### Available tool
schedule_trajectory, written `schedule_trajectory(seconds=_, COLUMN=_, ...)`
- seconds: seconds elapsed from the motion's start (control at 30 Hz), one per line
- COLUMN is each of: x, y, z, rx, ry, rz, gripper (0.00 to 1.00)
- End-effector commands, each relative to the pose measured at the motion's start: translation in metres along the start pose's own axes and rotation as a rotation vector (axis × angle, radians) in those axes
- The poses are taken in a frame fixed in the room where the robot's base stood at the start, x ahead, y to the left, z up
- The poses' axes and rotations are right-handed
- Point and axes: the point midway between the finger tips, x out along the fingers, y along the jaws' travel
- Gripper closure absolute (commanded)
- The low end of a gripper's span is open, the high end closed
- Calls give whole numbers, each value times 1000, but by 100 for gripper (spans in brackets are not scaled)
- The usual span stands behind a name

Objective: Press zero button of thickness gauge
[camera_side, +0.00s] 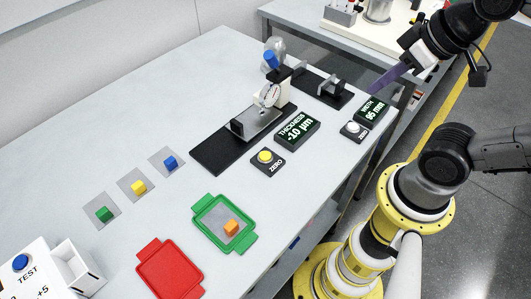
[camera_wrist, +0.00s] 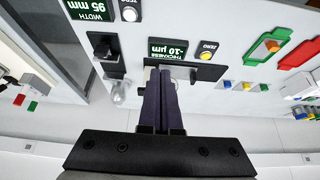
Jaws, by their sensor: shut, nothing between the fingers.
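The thickness gauge has a black base with a stand and a round dial (camera_side: 270,95). Its display (camera_side: 297,130) reads -10 µm. Its zero button (camera_side: 265,156) is a yellow dome on a black box labelled ZERO, beside the display. In the wrist view the yellow button (camera_wrist: 205,55) lies to the right of the fingertips and the display (camera_wrist: 168,50) is just beyond them. My gripper (camera_side: 371,91) is shut and empty, with its dark purple fingers together. In the side view it appears right of the gauge, apart from the yellow button.
The width display (camera_side: 373,110) and its white zero button (camera_side: 352,128) stand right of the thickness display. A green tray (camera_side: 200,210) holds an orange cube (camera_side: 231,228); a red tray (camera_side: 170,270) is empty. Green, yellow and blue cubes sit on grey squares at left.

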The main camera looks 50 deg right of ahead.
Motion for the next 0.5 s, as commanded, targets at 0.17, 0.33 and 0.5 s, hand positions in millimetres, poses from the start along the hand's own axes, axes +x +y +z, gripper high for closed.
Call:
schedule_trajectory(seconds=0.17, x=-1, y=-6, z=-18, rx=4, ry=79, rz=-28, gripper=100)
schedule_trajectory(seconds=0.33, x=-5, y=-31, z=-65, rx=108, ry=267, rz=-154, gripper=100)
schedule_trajectory(seconds=0.5, x=-3, y=-56, z=-116, rx=264, ry=416, rz=-293, gripper=100)
